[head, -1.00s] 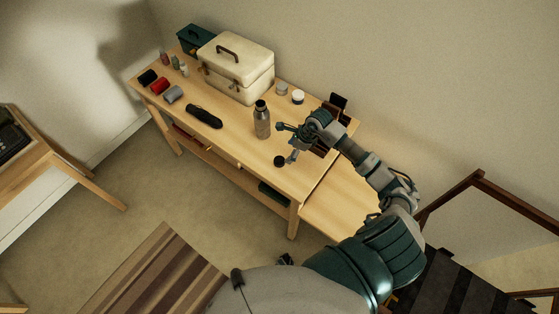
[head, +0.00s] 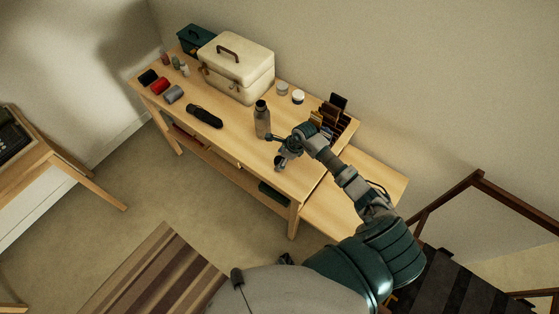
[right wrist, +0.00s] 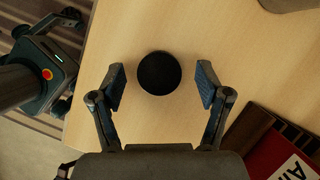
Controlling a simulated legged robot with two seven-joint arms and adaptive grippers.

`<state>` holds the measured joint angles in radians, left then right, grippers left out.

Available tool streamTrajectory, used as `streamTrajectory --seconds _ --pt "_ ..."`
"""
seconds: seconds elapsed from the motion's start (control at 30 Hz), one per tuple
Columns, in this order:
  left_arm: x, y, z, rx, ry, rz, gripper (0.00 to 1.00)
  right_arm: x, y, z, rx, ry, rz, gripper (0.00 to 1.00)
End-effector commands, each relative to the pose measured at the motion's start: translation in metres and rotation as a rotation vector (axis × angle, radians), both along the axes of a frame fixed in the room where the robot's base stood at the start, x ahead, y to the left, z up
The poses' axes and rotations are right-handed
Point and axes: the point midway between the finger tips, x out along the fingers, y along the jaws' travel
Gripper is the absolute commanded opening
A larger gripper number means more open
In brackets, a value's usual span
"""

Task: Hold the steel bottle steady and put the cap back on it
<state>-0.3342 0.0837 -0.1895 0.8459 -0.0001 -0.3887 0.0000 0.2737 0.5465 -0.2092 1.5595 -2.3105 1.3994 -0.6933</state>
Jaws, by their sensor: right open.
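The steel bottle (head: 262,122) stands upright on the wooden table, with a dark neck at its top. The black round cap (right wrist: 159,74) lies on the tabletop in the right wrist view. My right gripper (right wrist: 160,88) is open, with one finger on each side of the cap and a gap to each. In the head view my right gripper (head: 281,152) is low over the table, just right of and in front of the bottle, and largely covers the cap. Part of what looks like my left gripper (right wrist: 65,45) shows at the left of the right wrist view; its jaws are unclear.
A cream case (head: 236,70) stands behind the bottle. Two small jars (head: 297,97) and an organizer (head: 328,117) are at the back right. A red book (right wrist: 285,160) is near the right finger.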

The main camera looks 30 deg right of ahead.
Motion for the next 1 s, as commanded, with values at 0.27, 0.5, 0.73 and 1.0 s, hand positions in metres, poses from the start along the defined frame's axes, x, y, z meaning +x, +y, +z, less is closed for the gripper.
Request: streamTrajectory --seconds 0.27,0.5,0.73,1.0 --pt "0.0031 -0.0011 0.0012 -0.002 -0.005 0.000 0.40 0.0013 0.0006 -0.0047 -0.001 -0.001 0.001 0.76" --pt "0.0042 -0.0013 0.0015 -0.002 -0.006 0.000 0.40 0.0014 0.0006 -0.0045 -0.001 -0.001 0.001 0.55" --pt "0.0044 -0.0013 0.0016 -0.001 -0.006 0.000 0.40 0.0013 0.0007 -0.0044 -0.001 -0.001 0.001 0.36" --pt "0.0044 -0.0010 0.0016 -0.001 -0.006 0.000 0.40 0.0015 0.0006 -0.0030 -0.001 -0.002 0.000 0.36"
